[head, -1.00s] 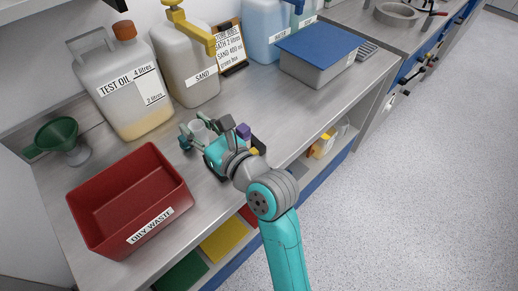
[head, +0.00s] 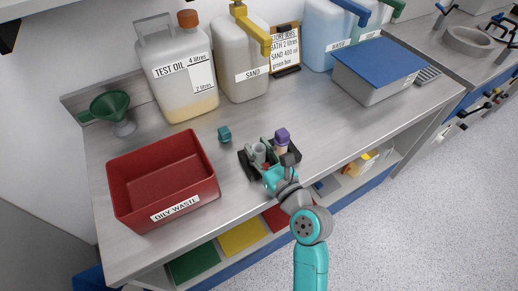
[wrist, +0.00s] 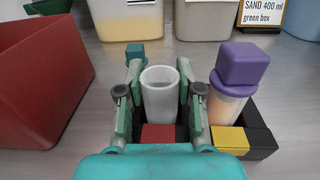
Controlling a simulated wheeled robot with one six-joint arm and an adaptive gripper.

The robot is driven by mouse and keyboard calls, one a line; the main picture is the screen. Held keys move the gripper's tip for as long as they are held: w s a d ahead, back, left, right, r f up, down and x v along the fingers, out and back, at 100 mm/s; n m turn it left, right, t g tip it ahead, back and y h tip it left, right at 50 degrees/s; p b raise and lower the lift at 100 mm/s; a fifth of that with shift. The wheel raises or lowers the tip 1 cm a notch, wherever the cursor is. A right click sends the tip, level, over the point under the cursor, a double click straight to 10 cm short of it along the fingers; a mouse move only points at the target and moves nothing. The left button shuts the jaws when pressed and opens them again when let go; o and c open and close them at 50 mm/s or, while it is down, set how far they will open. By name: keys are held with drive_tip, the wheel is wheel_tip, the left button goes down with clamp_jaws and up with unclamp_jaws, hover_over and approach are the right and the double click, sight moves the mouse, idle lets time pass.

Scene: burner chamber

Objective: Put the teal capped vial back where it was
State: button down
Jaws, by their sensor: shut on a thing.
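My gripper (head: 264,163) is shut on an open, pale grey vial (wrist: 160,95), one finger on each side of it. The vial stands upright with no cap on it, at the red-marked slot of a dark rack (wrist: 262,137). Its lower end is hidden behind the red marker, so I cannot tell whether it rests on the rack's floor. A teal cap (head: 224,133) lies on the bench behind and left of the rack; in the wrist view it is partly hidden by the left finger. A purple-capped vial (wrist: 237,85) stands in the yellow-marked slot on the right.
A red oily waste bin (head: 162,180) stands left of the rack. The test oil jug (head: 180,75) and sand container (head: 240,60) stand behind. A green funnel (head: 110,105) is at far left. Bench right of the rack is clear up to a blue-lidded box (head: 375,75).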

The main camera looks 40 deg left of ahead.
drive_tip(key=shift+f, duration=0.35)
drive_tip(key=c, duration=1)
unclamp_jaws()
drive_tip(key=shift+c, duration=0.2)
drive_tip(key=shift+r, duration=0.15)
drive_tip(key=v, duration=1.2)
